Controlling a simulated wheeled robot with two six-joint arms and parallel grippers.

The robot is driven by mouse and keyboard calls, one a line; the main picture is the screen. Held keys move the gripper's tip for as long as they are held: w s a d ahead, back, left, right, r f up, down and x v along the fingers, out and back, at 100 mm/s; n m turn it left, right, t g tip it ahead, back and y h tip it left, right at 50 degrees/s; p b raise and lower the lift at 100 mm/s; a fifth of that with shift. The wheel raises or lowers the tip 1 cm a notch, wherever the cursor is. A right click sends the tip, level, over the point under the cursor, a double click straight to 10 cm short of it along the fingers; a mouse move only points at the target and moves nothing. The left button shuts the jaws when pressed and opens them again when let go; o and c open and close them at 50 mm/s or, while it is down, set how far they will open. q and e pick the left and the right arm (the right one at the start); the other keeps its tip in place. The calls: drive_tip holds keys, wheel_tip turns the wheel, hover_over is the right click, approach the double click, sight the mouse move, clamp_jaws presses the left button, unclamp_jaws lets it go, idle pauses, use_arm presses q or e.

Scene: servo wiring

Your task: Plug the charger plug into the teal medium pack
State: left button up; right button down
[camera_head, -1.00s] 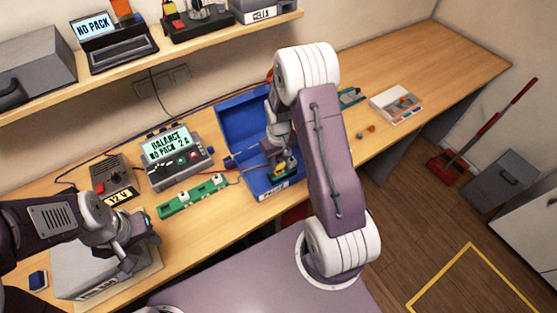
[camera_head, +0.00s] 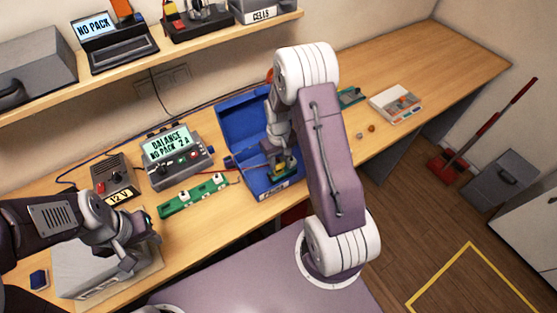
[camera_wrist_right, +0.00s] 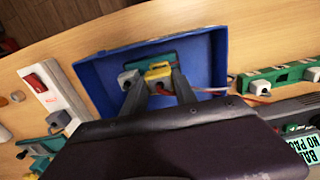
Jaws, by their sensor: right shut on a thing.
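The teal medium pack (camera_wrist_right: 150,54) lies inside the open blue case (camera_wrist_right: 207,75). A grey connector (camera_wrist_right: 127,79) is at its near edge. The yellow charger plug (camera_wrist_right: 158,71) is beside that connector, against or very near the pack's edge; I cannot tell whether it is seated. My right gripper (camera_wrist_right: 163,82) is shut on the plug, with a red lead behind it. In the head view my right gripper (camera_head: 284,156) reaches down into the case and largely hides plug and pack. My left gripper (camera_head: 142,226) hangs over a grey box at the left; its jaws are unclear.
The balance charger (camera_head: 176,156) reads "BALANCE NO PACK 2 A". A green strip (camera_head: 194,195) lies in front of it, with a 12 V supply (camera_head: 110,178) to the left. Another green pack (camera_head: 351,97) and a white tray (camera_head: 397,104) are right of the case. The far right bench is clear.

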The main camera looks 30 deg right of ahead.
sight(278, 162)
drive_tip(key=shift+f+b, duration=1)
drive_tip(key=shift+f, duration=0.4)
idle(0.4)
drive_tip(key=c, duration=0.9)
unclamp_jaws()
wheel_tip(278, 162, up, 9)
drive_tip(key=shift+a+r+b, duration=0.1)
drive_tip(key=shift+b, duration=0.6)
